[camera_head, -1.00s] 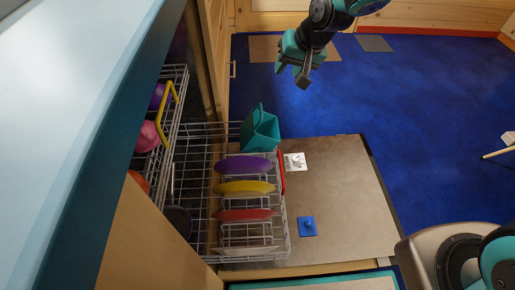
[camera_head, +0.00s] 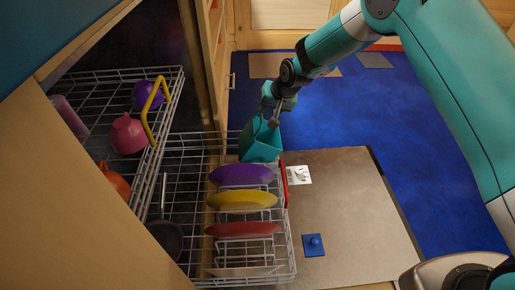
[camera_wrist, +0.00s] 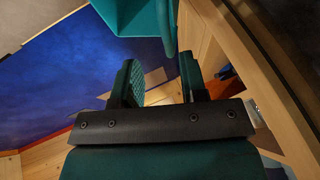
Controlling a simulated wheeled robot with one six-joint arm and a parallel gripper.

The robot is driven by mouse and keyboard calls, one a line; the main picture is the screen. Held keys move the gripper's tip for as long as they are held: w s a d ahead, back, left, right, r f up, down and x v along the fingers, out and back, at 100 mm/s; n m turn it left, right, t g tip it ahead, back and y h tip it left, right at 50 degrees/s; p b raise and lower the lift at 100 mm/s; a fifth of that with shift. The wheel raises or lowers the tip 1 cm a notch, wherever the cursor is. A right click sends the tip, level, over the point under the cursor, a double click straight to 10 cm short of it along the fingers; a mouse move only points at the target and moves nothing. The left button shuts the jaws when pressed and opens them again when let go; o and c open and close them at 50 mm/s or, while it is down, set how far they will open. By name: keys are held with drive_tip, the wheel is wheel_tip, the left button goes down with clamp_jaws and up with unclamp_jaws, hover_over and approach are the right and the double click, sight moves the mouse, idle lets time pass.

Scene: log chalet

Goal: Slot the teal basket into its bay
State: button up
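The teal basket (camera_head: 260,142) is at the far right corner of the lower dishwasher rack (camera_head: 196,150), beyond the purple plate (camera_head: 242,174). It looks tilted; I cannot tell how its base sits or pick out its bay. My gripper (camera_head: 273,110) is above the basket, its fingertips close to the rim. In the wrist view the basket (camera_wrist: 135,14) shows at the top edge, beyond the fingertips. The two fingers of my gripper (camera_wrist: 160,78) are apart, with nothing gripped between them.
A yellow plate (camera_head: 242,200) and a red plate (camera_head: 242,230) stand in the lower rack. The upper rack (camera_head: 160,125) holds cups and has a yellow handle (camera_head: 149,108). The open door (camera_head: 350,210) carries a blue knobbed piece (camera_head: 314,245). Blue floor (camera_head: 370,110) lies right.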

sight(263, 116)
drive_tip(key=b+x, duration=0.2)
drive_tip(key=x, duration=0.1)
drive_tip(key=b+x, duration=0.1)
drive_tip(key=shift+s+a+f, duration=0.2)
drive_tip(key=shift+a+f, duration=0.1)
drive_tip(key=shift+a, duration=0.05)
drive_tip(key=shift+w+a+f, duration=0.15)
drive_tip(key=shift+w+f, duration=0.15)
drive_tip(key=shift+f, duration=0.1)
drive_tip(key=shift+r, duration=0.1)
clamp_jaws()
